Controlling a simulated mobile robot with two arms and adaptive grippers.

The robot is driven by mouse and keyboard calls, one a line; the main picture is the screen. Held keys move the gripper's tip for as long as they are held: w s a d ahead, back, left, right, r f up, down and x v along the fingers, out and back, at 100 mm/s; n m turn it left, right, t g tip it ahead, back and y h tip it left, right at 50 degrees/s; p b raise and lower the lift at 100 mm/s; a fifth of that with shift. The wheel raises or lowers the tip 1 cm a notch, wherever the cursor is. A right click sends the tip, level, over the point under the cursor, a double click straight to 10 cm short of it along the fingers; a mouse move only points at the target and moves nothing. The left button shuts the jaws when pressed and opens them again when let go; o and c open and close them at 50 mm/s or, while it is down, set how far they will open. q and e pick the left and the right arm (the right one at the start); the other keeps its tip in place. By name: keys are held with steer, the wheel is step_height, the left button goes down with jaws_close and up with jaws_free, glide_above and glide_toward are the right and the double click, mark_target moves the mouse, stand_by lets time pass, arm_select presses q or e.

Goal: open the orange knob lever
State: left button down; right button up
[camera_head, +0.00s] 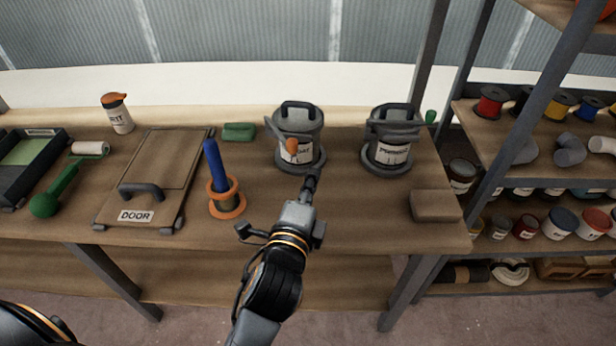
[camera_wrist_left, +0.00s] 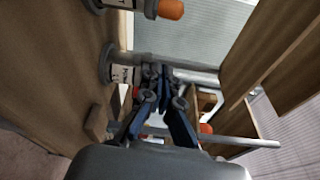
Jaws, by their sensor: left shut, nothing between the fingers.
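The orange knob (camera_head: 292,146) sits on the front of the left grey pot (camera_head: 308,122), above its white label, on the workbench. In the left wrist view the orange knob (camera_wrist_left: 170,9) shows at the top edge, sticking out from its pot. My left gripper (camera_head: 311,180) is in front of this pot, slightly right of and below the knob, shut and empty. Its fingers (camera_wrist_left: 163,80) also show in the wrist view, apart from the knob. The lever's other parts are hard to make out. My right gripper is not in view.
A second grey pot (camera_head: 389,142) stands to the right. A brown block (camera_head: 435,206) lies at the bench's right end. A blue stick in an orange-ringed holder (camera_head: 227,205) and a door panel (camera_head: 150,160) lie left. A stocked shelf (camera_head: 550,180) stands right.

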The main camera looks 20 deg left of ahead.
arm_select(q)
steer(key=w+a+p, duration=0.1)
steer(key=w+a, duration=0.3)
steer(key=w, duration=0.2)
steer(key=shift+w+p, duration=0.4)
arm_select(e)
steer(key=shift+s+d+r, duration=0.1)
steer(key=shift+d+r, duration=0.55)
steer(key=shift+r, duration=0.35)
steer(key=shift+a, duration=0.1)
